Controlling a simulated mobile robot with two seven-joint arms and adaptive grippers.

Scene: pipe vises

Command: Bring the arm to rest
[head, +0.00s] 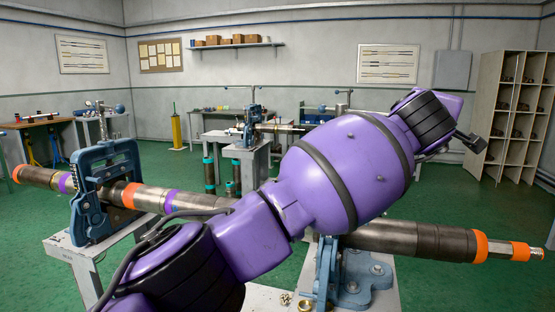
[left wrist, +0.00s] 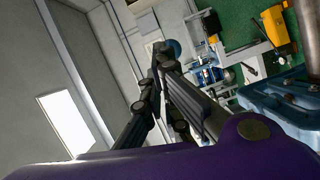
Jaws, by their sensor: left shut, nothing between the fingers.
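My purple left arm reaches across the head view from the bottom left to the upper right. Its gripper (head: 470,143) is small and dark at the arm's far end, raised in front of the back wall and mostly hidden by the wrist. In the left wrist view my left gripper (left wrist: 158,62) has its dark fingers together, with nothing held. My right gripper is in neither view.
A blue vise (head: 105,180) on a left stand holds a long banded pipe (head: 150,197). A second blue vise (head: 350,278), partly behind my arm, carries an orange-ringed pipe (head: 430,240). A cubbyhole shelf (head: 483,125) stands at right. Green floor lies open at left.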

